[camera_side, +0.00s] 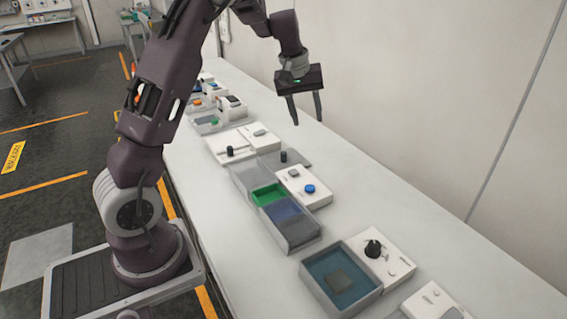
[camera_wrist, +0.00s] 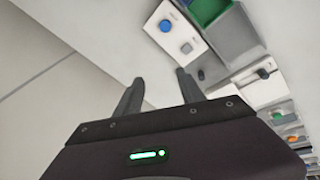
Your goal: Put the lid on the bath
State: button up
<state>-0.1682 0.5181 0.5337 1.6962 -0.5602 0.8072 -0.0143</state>
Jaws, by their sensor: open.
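A flat grey lid (camera_side: 294,160) with a small black knob lies on the bench beside the far end of a long grey bath (camera_side: 240,183). The bath has grey, green and blue compartments in a row, and its top is uncovered. My gripper (camera_side: 308,121) is open and empty, pointing down above the bench, higher than the lid. In the wrist view the open fingers (camera_wrist: 160,78) show with the lid's black knob (camera_wrist: 202,74) just right of the right fingertip. Part of the bath (camera_wrist: 236,40) shows at upper right there.
A white box with a blue knob (camera_side: 310,188) stands right beside the bath. Nearer are a grey tray of teal liquid (camera_side: 308,278) holding a square piece, and a white unit with a black dial (camera_side: 388,246). More devices (camera_side: 229,147) stand beyond the lid. A wall runs along the right.

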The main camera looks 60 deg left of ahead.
jog(key=n+g+y, duration=0.2)
send_near(284, 153)
jog(key=d+f, duration=0.1)
jog(key=shift+y, duration=0.3)
jog(key=x, duration=0.6)
jog(key=a+x, duration=0.1)
jog(key=x, duration=0.2)
jog(key=shift+w+a+f, duration=0.1)
jog(key=shift+f, duration=0.1)
grip_shut()
